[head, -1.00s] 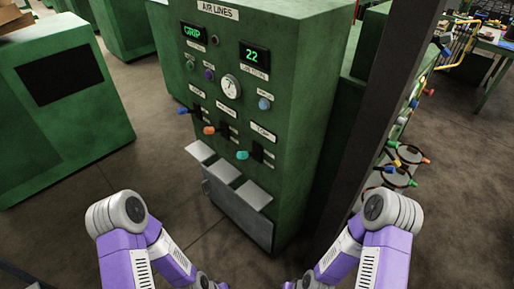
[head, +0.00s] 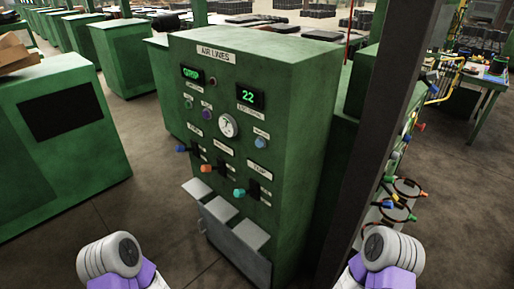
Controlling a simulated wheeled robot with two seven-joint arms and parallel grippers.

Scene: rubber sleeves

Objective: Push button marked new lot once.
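A green cabinet (head: 292,112) labelled AIR LINES stands ahead of me. A purple button (head: 207,114) and a green one (head: 189,103) sit at the left, under the display (head: 192,74) that seems to read GRIP. The small labels are too blurred to read, so I cannot tell which button is marked new lot. Only upper parts of my two arms show at the bottom edge; both grippers are out of view.
Grey flaps (head: 248,233) jut out below. A dark post (head: 372,140) and hoops with coloured handles (head: 398,205) stand right.

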